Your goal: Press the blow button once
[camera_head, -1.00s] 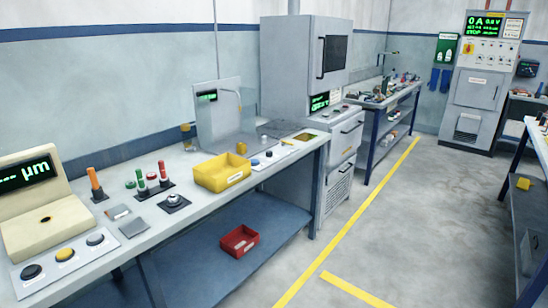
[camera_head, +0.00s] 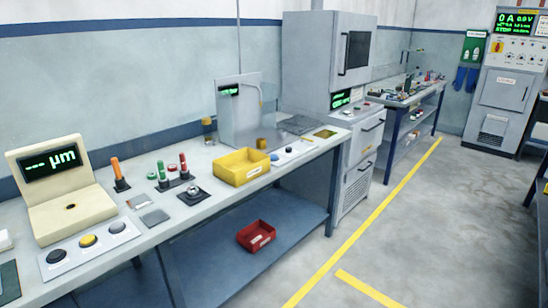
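A blow station with a clear shield (camera_head: 246,107) and a thin curved nozzle (camera_head: 262,90) stands on the long workbench (camera_head: 170,228), with a small green display on its back panel. A small strip of buttons (camera_head: 288,150) lies in front of it, just right of the yellow bin; one button looks blue. Another panel (camera_head: 90,246) with black, yellow and grey buttons sits at the front left, before the beige gauge (camera_head: 62,190). Button labels are too small to read, so I cannot tell which is the blow button. Neither gripper is in view.
A yellow bin (camera_head: 241,177), colored pin-like parts (camera_head: 163,175) and a small dark fixture (camera_head: 194,194) stand on the bench. A red bin (camera_head: 256,235) rests on the lower shelf. A grey cabinet (camera_head: 327,60) stands beyond. Open floor (camera_head: 430,220) lies right of the bench.

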